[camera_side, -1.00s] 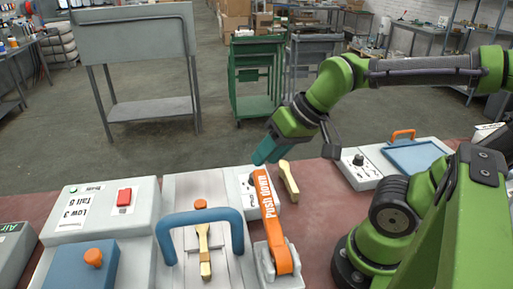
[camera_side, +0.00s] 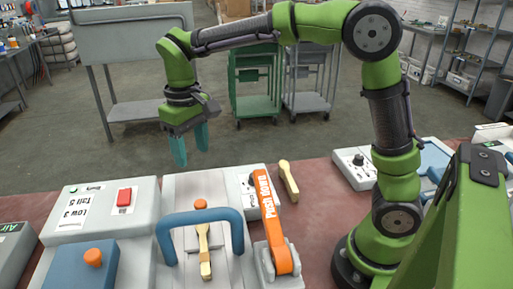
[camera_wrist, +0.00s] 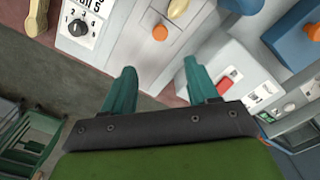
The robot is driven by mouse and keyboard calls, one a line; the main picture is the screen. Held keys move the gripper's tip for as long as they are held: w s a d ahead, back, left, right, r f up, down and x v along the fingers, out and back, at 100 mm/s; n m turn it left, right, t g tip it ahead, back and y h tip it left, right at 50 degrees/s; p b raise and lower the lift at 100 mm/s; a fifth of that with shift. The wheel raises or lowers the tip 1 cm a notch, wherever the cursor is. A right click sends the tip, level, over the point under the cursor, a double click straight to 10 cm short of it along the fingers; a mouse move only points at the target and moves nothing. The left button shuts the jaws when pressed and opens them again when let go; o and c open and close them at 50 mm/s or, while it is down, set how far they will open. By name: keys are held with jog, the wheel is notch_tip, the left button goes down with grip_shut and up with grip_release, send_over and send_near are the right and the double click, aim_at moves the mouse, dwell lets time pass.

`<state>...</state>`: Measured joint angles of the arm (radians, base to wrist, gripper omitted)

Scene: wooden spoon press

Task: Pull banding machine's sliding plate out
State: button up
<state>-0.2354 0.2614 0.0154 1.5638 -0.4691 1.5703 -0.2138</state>
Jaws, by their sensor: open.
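The middle machine has a light grey top plate (camera_side: 191,187) with an orange knob (camera_side: 200,204) and a blue arched handle (camera_side: 236,231). A wooden spoon (camera_side: 205,250) lies on it under the handle. To the left, a blue plate (camera_side: 68,273) with an orange knob (camera_side: 93,257) sits at a white machine (camera_side: 140,220). I cannot tell which plate is the sliding one. My gripper (camera_side: 191,156) is open and empty, pointing down above and behind the middle machine, touching nothing. In the wrist view, the middle knob (camera_wrist: 160,32) shows beyond my fingers, the blue plate's knob (camera_wrist: 314,32) at right.
An orange "Push down" lever (camera_side: 269,205) stands tilted right of the handle. A second spoon (camera_side: 288,181) lies on the red table (camera_side: 318,200) beside it. A red button (camera_side: 124,197) is on the left machine. A dial box (camera_side: 357,167) stands at right.

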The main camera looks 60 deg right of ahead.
aim_at(200, 202)
notch_tip(200, 202, down, 15)
jog(key=shift+r, duration=0.1)
jog(key=shift+c, duration=0.2)
grip_shut()
dwell(0.3)
